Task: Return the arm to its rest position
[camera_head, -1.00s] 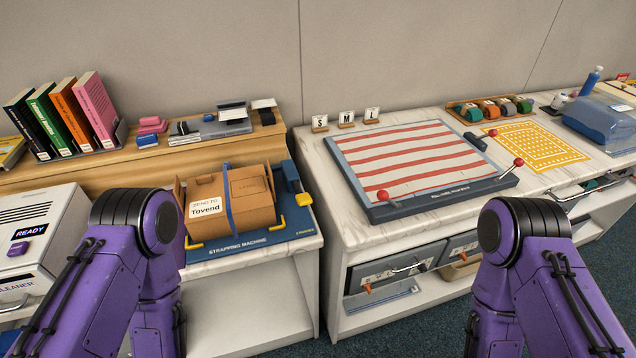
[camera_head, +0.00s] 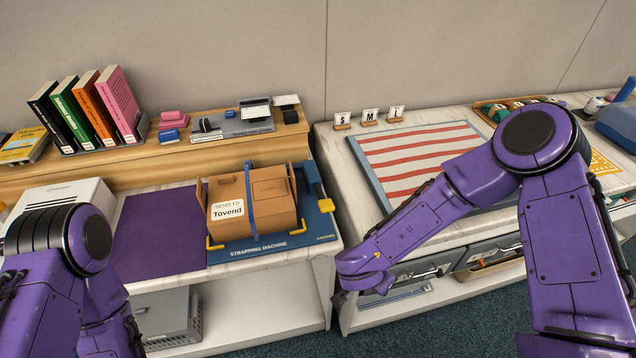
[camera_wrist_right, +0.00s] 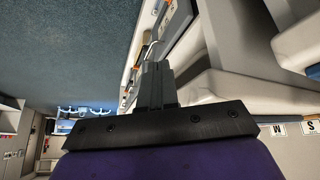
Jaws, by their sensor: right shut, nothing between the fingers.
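My right arm crosses the head view from the right, its forearm reaching left and down in front of the marble counter. Its gripper shows as a small dark tip (camera_head: 340,298) in front of the gap between the two counters. In the right wrist view the right gripper (camera_wrist_right: 156,72) has its two dark fingers together with nothing between them, pointing toward the carpet and the counter side. My left arm stands at the lower left of the head view; its gripper is out of the picture.
A strapped carton (camera_head: 272,207) sits on the blue strapping machine (camera_head: 275,248), left of my right forearm. A purple mat (camera_head: 155,235) lies beside it. A striped board (camera_head: 410,150) is behind the forearm. Drawers (camera_head: 425,265) are close to the wrist. Carpet (camera_head: 450,325) is open below.

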